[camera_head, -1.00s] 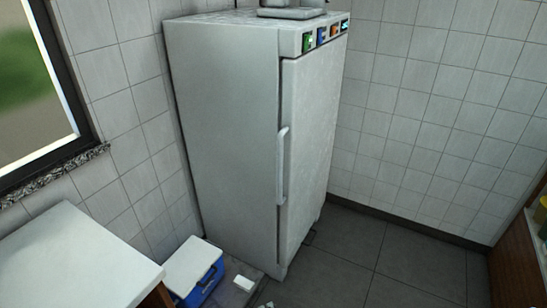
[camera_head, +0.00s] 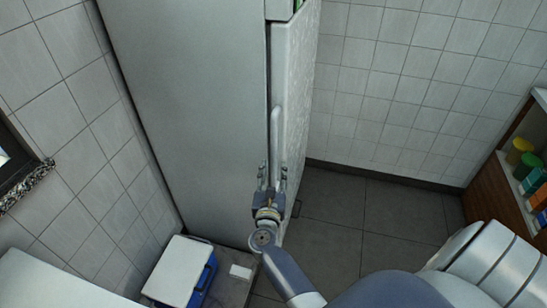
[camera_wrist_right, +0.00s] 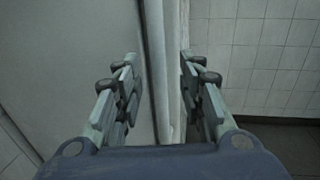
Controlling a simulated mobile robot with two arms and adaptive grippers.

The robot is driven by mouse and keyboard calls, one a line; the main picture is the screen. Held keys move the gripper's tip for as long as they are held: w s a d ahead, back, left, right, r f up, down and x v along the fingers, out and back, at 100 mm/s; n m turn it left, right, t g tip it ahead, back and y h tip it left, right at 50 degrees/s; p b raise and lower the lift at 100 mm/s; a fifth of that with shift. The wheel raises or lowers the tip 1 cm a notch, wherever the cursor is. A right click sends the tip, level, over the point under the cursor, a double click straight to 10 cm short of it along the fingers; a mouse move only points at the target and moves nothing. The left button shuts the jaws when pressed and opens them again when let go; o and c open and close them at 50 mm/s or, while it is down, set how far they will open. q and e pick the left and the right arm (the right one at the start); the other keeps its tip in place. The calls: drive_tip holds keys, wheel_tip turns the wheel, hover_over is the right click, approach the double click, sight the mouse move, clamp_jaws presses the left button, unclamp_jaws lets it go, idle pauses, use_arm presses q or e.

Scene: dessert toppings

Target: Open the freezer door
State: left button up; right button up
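The tall white freezer (camera_head: 185,90) stands against the tiled wall. Its door (camera_head: 296,75) is on the right-hand face and looks shut, with a thin dark seam along its edge. The vertical handle (camera_head: 277,125) sits near that seam. My right gripper (camera_head: 273,170) is at the handle's lower part, with its fingers apart. In the right wrist view my right gripper (camera_wrist_right: 158,60) is open, one finger on each side of the pale vertical handle (camera_wrist_right: 157,85). I see no clear contact. My left gripper is out of view.
A blue cooler with a white lid (camera_head: 178,268) stands on the floor at the freezer's foot. A white counter (camera_head: 45,285) is at lower left. A wooden shelf with jars (camera_head: 515,190) is at right. Dark floor (camera_head: 350,215) right of the freezer is clear.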

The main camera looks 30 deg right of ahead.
sight(274, 161)
drive_tip(key=x, duration=0.5)
drive_tip(key=shift+w+f, duration=0.1)
drive_tip(key=shift+w, duration=0.1)
drive_tip(key=shift+w+d, duration=0.2)
drive_tip(key=shift+d, duration=0.05)
drive_tip(key=shift+c, duration=1.1)
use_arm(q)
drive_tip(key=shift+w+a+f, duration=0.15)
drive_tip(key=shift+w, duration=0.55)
use_arm(e)
clamp_jaws()
